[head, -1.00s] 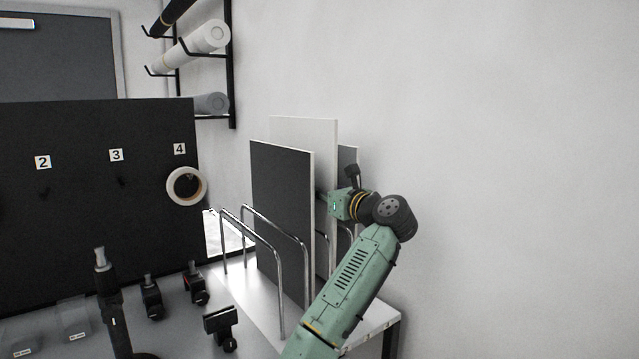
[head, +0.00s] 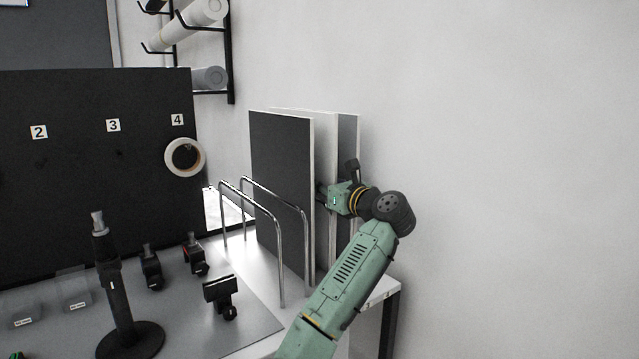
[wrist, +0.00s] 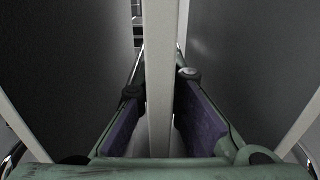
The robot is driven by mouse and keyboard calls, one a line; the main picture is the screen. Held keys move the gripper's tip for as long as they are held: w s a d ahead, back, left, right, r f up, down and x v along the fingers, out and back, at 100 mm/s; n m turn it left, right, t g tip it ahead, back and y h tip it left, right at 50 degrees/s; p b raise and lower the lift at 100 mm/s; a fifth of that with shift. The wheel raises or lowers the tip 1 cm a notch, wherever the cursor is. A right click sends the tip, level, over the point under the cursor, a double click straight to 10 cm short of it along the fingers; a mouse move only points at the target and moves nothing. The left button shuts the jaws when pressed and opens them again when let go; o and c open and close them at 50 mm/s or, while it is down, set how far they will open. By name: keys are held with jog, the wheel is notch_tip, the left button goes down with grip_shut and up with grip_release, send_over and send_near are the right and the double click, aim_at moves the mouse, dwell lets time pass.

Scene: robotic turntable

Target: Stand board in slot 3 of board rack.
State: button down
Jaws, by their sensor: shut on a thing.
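The held board (head: 325,125) is pale and stands upright between a dark board (head: 280,190) on its left and a grey board (head: 348,135) on its right. My gripper (head: 324,196) reaches in from the right and is shut on its near edge. In the wrist view the board's edge (wrist: 160,60) runs vertically between my two purple-padded fingers. The board rack (head: 262,210) has chrome hoops on a white base. The held board's top is about level with the dark board's. Its lower edge is hidden, and I cannot read which slot it is in.
Neighbouring boards stand close on both sides of my fingers. A black stand (head: 118,300) and several small black clamps are on the grey mat (head: 180,325) to the left. A tape roll (head: 185,157) hangs on the black panel (head: 70,190). The wall side is clear.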

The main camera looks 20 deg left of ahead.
jog(key=c, duration=1.7)
grip_release()
jog(key=shift+o, duration=0.2)
